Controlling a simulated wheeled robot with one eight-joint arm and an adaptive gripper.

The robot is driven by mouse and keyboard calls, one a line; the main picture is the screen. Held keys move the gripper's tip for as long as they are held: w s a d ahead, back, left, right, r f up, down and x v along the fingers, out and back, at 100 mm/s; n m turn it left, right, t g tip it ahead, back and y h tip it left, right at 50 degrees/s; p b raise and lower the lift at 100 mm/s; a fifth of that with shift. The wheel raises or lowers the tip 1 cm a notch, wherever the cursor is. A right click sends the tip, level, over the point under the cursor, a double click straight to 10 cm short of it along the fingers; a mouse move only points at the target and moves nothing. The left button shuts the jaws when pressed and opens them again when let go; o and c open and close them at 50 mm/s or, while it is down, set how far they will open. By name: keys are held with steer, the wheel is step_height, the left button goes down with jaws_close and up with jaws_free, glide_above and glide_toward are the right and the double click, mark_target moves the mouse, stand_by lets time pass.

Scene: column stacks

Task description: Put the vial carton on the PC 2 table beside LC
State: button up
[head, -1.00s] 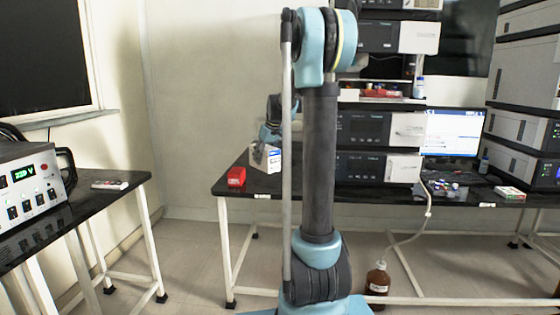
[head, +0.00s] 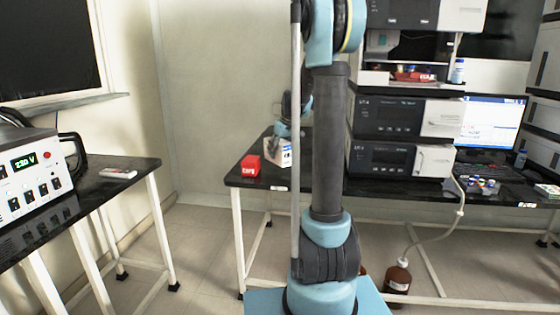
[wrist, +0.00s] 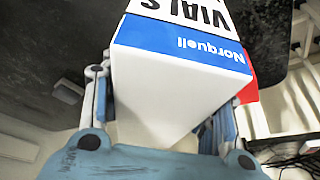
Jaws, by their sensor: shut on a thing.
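The vial carton, white with a blue band, shows large in the wrist view (wrist: 165,85) and small in the head view (head: 286,157), partly behind my arm. My gripper (head: 283,138) is shut on it, with a finger on each side in the wrist view (wrist: 160,105). The carton is tilted in the wrist view. In the head view it appears at the left end of the black-topped table (head: 235,178), beside a red box. I cannot tell whether it touches the table. The LC stack (head: 385,160) stands on this table, right of my arm.
The red box (head: 250,167) sits near the table's left front corner. A monitor (head: 492,122) and small coloured vials (head: 483,184) are right of the stack. A brown bottle (head: 397,280) stands on the floor. Another table with a power supply (head: 30,165) is at left.

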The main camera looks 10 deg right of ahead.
mark_target(284, 143)
steer(key=shift+f, duration=2.2)
steer(key=shift+s, duration=0.1)
steer(key=o, duration=1.5)
steer(key=shift+c, duration=0.2)
steer(key=v, duration=1.2)
steer(key=shift+s, duration=0.1)
steer(key=s+f+m, duration=0.1)
steer(key=s+f, duration=0.4)
steer(key=s, duration=0.8)
steer(key=s+f+m+g+h, duration=0.1)
steer(key=s+f, duration=0.5)
steer(key=s, duration=0.8)
steer(key=s+f+m+h, duration=0.1)
steer(key=s+f+m, duration=0.2)
steer(key=s, duration=1)
step_height(284, 143, down, 3)
steer(key=shift+s+a+r+g, duration=0.1)
steer(key=shift+s+a+g, duration=0.1)
steer(key=shift+g, duration=0.2)
